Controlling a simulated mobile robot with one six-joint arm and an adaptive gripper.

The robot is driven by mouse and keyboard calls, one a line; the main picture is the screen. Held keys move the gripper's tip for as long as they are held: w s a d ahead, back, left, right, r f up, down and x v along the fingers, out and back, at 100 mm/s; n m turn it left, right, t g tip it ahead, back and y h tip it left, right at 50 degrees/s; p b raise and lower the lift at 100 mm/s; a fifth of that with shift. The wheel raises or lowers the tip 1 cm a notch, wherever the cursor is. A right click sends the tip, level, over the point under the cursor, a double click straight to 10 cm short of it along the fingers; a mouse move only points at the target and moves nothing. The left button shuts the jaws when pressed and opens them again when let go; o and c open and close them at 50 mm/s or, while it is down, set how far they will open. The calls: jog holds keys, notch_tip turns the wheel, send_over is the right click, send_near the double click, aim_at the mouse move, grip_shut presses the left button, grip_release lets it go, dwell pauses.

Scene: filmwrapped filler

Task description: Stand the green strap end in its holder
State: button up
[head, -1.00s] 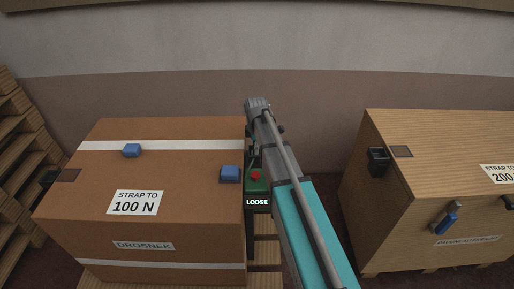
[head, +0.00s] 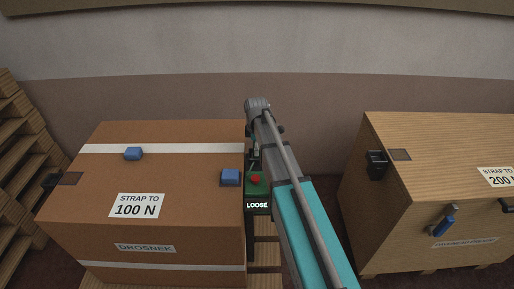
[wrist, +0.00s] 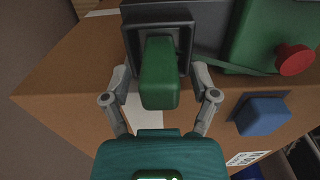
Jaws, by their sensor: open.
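The green strap end (wrist: 160,75) is a chunky green block in the wrist view. Its far part sits within the dark square frame of the holder (wrist: 131,35), and its near part sticks out toward the camera. I cannot tell how deep it is seated. My gripper (wrist: 161,72) is open, with one grey finger on each side of the strap end and visible gaps between. In the head view my arm hides most of the gripper, the strap end and the holder, beside the brown carton's right edge.
A green unit with a red button (head: 255,180) and a "LOOSE" display stands beside the brown carton (head: 180,215). Blue blocks (head: 230,177) sit on the carton, labelled "STRAP TO 100 N". A wooden crate (head: 430,170) stands right, with a floor gap between. Pallets (head: 20,140) are stacked left.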

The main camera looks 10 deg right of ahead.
jog(key=shift+r+p, duration=4.95)
jog(key=shift+r, duration=0.3)
jog(key=shift+s+m, duration=0.4)
jog(key=shift+s, duration=0.2)
jog(key=s+m, duration=1.5)
jog(key=s, duration=0.6)
jog(key=shift+d, duration=0.2)
